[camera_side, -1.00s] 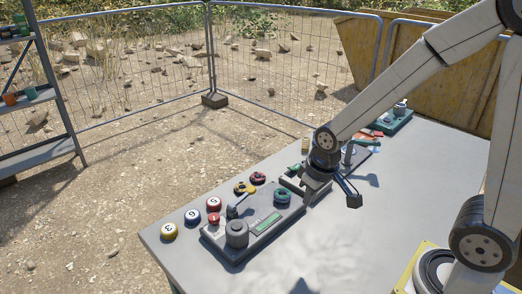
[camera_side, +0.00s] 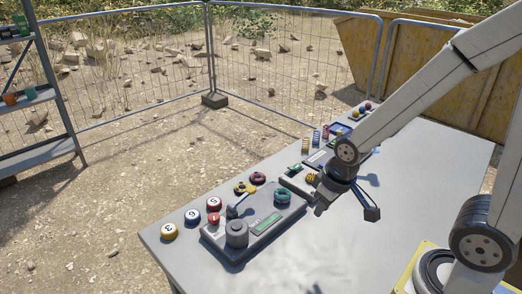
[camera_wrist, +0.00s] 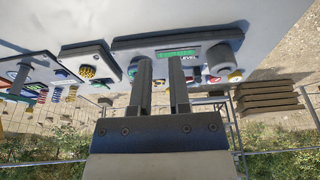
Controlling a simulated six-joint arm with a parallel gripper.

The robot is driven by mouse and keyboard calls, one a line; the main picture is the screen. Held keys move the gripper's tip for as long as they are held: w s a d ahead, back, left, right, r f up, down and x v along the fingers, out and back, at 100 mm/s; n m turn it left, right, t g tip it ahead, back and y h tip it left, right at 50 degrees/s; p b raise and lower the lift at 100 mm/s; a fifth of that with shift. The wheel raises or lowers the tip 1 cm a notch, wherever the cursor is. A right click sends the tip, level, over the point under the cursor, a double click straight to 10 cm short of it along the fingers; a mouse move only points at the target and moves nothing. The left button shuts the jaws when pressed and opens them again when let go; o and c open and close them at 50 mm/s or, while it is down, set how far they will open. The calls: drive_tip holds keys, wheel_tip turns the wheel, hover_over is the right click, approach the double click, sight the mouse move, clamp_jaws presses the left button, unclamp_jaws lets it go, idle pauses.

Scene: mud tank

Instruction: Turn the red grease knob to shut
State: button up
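A red and black round knob (camera_side: 258,177) lies at the far edge of the table, behind the grey control panel (camera_side: 262,232). A smaller red piece (camera_side: 214,218) sits at the panel's left end. I cannot tell which is the grease knob. My gripper (camera_side: 320,209) is above the table, just right of the panel and apart from both red pieces. In the wrist view my gripper (camera_wrist: 160,62) has its two fingers apart, with nothing clearly held. The panel's green display (camera_wrist: 178,52) shows behind the fingers, which hide part of what lies beyond.
The panel carries a grey cylinder (camera_side: 236,234), a lever and a teal knob (camera_side: 282,196). A yellow handwheel (camera_side: 245,187) and several lettered balls (camera_side: 169,231) lie nearby. A small box with a yellow knob (camera_wrist: 88,72) is beside the panel. The table's front is clear.

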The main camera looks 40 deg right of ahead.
drive_tip(key=o, duration=0.7)
drive_tip(key=shift+w+a, duration=0.1)
drive_tip(key=shift+w, duration=0.35)
drive_tip(key=m+g, duration=0.2)
drive_tip(key=m, duration=0.7)
hover_over(214, 216)
drive_tip(key=f, duration=0.3)
drive_tip(key=shift+s+d, duration=0.3)
drive_tip(key=shift+w+a+f+g, duration=0.1)
drive_tip(key=shift+w+a+g, duration=0.2)
drive_tip(key=shift+a, duration=0.05)
drive_tip(key=shift+f, duration=0.2)
drive_tip(key=shift+f, duration=3.7)
